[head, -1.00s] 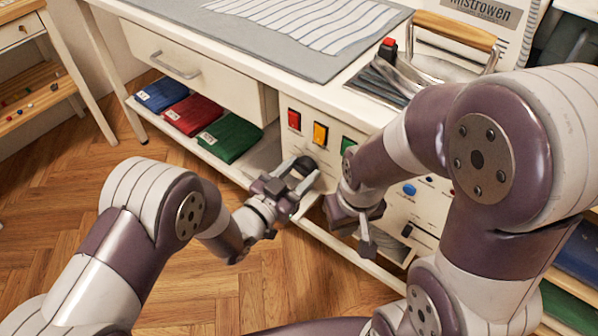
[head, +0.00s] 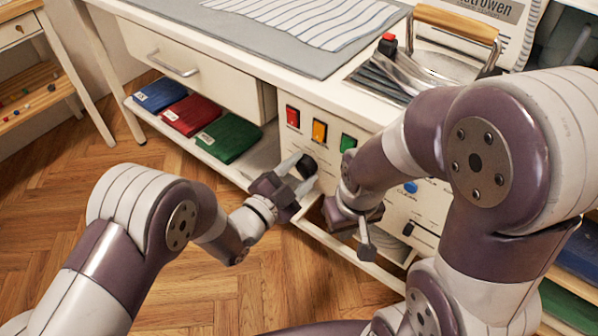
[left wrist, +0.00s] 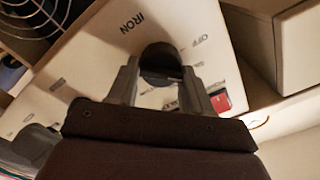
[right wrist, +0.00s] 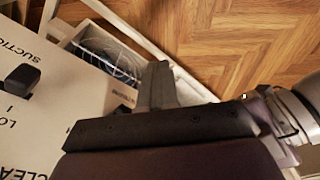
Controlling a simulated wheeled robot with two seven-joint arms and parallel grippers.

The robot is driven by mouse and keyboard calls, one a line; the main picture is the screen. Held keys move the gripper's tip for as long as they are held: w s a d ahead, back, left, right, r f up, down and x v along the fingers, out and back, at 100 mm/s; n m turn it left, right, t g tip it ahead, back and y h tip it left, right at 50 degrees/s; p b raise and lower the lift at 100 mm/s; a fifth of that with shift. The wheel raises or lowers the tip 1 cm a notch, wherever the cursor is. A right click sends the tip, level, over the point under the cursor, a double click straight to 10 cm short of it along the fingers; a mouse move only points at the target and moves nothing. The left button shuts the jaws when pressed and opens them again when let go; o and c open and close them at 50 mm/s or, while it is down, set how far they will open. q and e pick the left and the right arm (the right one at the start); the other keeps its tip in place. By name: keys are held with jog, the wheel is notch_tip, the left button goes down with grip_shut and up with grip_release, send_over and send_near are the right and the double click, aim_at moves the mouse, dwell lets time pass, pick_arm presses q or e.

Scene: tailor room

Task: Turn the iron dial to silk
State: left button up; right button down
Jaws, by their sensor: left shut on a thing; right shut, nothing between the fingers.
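The iron dial (head: 307,166) is a black round knob on the front of the white control panel (head: 300,143), low at its left side. It also shows in the left wrist view (left wrist: 160,60), with the word IRON beside it and OFF among the small labels. My left gripper (head: 299,172) is at the dial, with its fingers on either side, shut on it. The fingers (left wrist: 158,85) hide part of the dial and some of its labels. My right gripper (head: 366,240) is shut and empty, in front of the panel's lower right part; it also shows in the right wrist view (right wrist: 160,85).
Red (head: 293,116), orange (head: 319,131) and green (head: 348,143) switches sit above the dial. A blue button (head: 410,187) and a black slider (head: 408,229) are further right. Folded cloths (head: 229,138) lie on the shelf at left. The wooden floor in front is clear.

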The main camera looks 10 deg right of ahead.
dwell(0.3)
pick_arm(q)
jog(key=o, duration=1)
jog(key=p+v, duration=0.2)
jog(key=v, duration=1)
jog(key=shift+s+a+p, duration=0.3)
jog(key=shift+p, duration=0.1)
